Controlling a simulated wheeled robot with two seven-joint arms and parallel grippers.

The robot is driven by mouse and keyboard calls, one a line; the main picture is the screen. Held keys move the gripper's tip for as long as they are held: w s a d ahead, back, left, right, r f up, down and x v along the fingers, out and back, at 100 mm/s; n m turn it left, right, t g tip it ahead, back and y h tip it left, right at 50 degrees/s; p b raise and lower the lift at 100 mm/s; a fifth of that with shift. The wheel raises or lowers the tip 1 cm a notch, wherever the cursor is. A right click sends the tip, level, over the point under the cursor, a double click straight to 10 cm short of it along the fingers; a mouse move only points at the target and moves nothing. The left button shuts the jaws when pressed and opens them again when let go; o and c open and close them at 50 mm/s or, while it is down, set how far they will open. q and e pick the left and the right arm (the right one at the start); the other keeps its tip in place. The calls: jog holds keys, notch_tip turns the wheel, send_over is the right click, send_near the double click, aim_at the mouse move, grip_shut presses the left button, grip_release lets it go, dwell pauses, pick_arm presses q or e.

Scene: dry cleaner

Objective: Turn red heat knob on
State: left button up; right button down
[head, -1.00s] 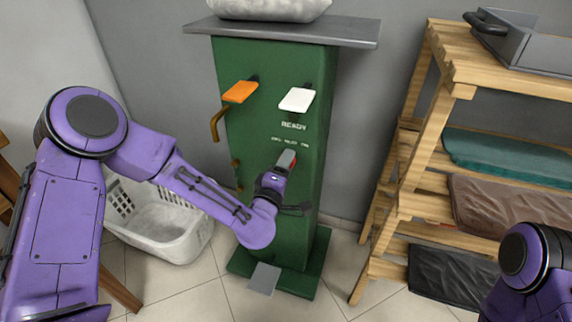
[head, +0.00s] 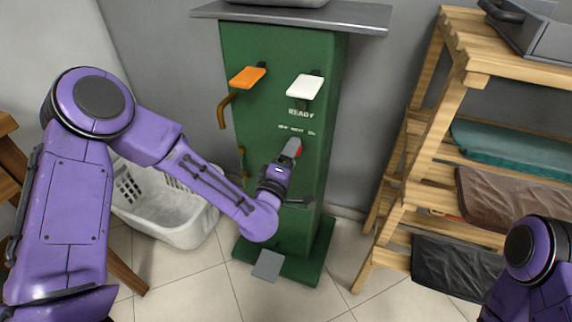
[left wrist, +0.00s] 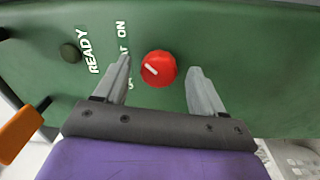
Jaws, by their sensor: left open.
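The red heat knob (left wrist: 158,69) is on the front of the green machine (left wrist: 230,60). A short white mark shows on its face. The left finger covers part of the label beside the knob; "ON" is readable. My right gripper is out of view.
An orange paddle (head: 248,77) and a white paddle (head: 305,87) stick out above the knob. A grey pedal (head: 268,265) is at the machine's foot. A white basket (head: 170,215) stands left, a wooden shelf (head: 421,130) with folded fabrics right.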

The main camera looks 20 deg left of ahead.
pick_arm(q)
jog(key=s, duration=0.9)
jog(key=shift+a+f, duration=0.15)
jog(key=shift+f, duration=0.05)
jog(key=shift+s, duration=0.1)
jog(key=s+a+f+m+g+y, duration=0.1)
jog(key=s+a+f+m+g, duration=0.2)
jog(key=f, duration=0.7)
jog(key=s+a+f+m+g, duration=0.2)
jog(key=s+f+m+g, duration=0.3)
jog(key=f, duration=0.4)
jog(key=s+a+f+g+y, duration=0.1)
jog(key=s+a+f+g, duration=0.25)
jog(key=s, duration=0.25)
jog(key=s+a+f+m+g+y, duration=0.1)
jog(key=s+a+f+g, duration=0.1)
jog(key=s+f, duration=0.4)
jog(key=s+a+f+g+y, duration=0.1)
jog(key=s+a+f+g, duration=0.15)
jog(key=s, duration=0.45)
notch_tip(320, 180, up, 21)
jog(key=p, duration=2.1)
jog(key=shift+w+r+t, duration=0.2)
jog(key=shift+w+t, duration=0.1)
